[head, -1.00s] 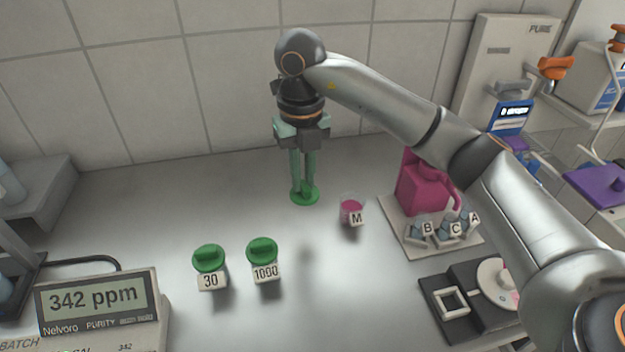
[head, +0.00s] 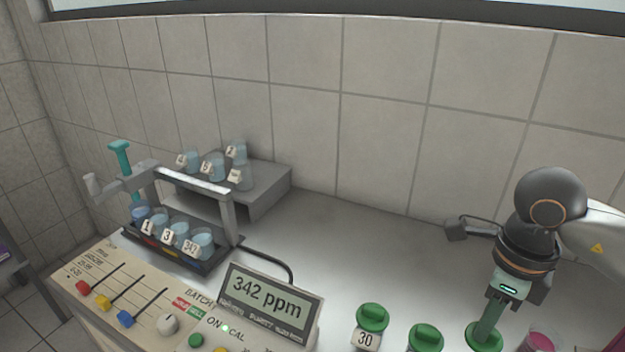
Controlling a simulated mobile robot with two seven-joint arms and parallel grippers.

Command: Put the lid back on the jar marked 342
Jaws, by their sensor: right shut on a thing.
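The jar marked 342 (head: 203,240) stands at the right end of a row in a dark rack (head: 213,262) at the left. It looks open, with pale blue liquid in it. My right gripper (head: 486,333) is at the lower right, pointing down, shut on a green lid (head: 484,341). The lid is far to the right of the jar and cut off a little by the lower edge. Whether it touches the bench cannot be told. My left gripper is not in view.
Jars 1 (head: 150,223) and 3 (head: 175,232) stand beside jar 342 under a grey frame (head: 190,180) with a teal-handled plunger (head: 120,157). Green-lidded jar 30 (head: 371,322), another green lid (head: 426,338) and a pink beaker (head: 540,342) are near my gripper. The meter (head: 268,300) reads 342 ppm.

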